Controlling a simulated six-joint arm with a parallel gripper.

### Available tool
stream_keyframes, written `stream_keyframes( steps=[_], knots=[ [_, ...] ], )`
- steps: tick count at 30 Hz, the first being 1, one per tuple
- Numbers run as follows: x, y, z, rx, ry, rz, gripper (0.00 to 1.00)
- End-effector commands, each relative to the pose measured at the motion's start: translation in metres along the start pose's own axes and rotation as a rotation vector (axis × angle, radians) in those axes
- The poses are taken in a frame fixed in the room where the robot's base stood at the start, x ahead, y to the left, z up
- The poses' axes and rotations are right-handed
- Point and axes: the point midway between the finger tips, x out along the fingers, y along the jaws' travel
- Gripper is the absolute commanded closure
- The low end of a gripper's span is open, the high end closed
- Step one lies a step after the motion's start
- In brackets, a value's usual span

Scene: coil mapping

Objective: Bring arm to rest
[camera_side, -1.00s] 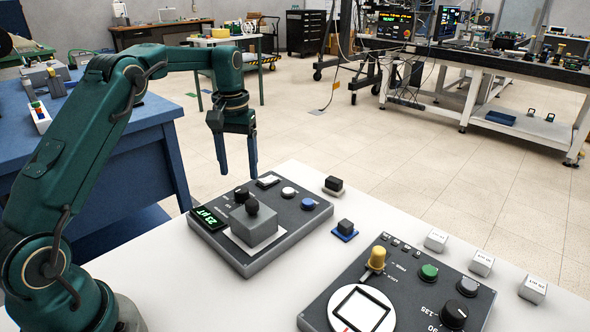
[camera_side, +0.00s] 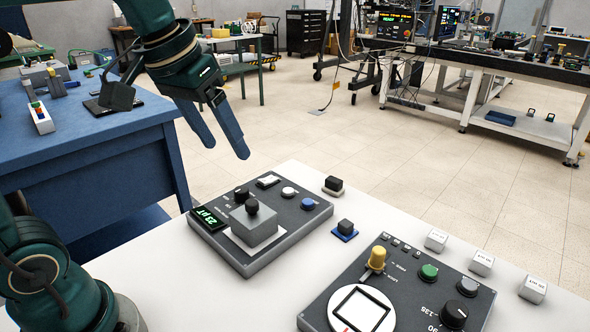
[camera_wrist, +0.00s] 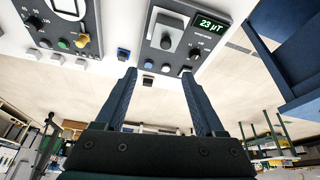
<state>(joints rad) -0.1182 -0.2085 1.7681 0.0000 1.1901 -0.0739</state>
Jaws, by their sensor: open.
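My gripper (camera_side: 226,147) is open and empty in the side view, raised above and behind the table. Its two dark blue fingers point down and to the right, apart from everything. In the wrist view my gripper (camera_wrist: 160,78) has its fingers spread, with nothing between them. The dark instrument box (camera_side: 262,229) with a grey block and a green display reading 23 µT lies on the white table, in front of the fingers. The wrist view also shows this box (camera_wrist: 205,42). My arm is folded upward at the left, partly out of the side view.
A control panel (camera_side: 400,306) with a round dial and knobs lies at the right front. Several white blocks (camera_side: 480,263) stand along its far side. A small dark block on a blue base (camera_side: 345,230) sits between the boxes. A blue bench (camera_side: 95,150) stands at the left.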

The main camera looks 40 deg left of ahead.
Motion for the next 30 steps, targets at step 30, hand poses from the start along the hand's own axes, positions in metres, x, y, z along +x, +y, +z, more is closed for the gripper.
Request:
stream_keyframes(
  steps=[30],
  knots=[
    [0.03, 0.009, 0.12, 0.181, 0.098, 0.054, 0.29]
  ],
)
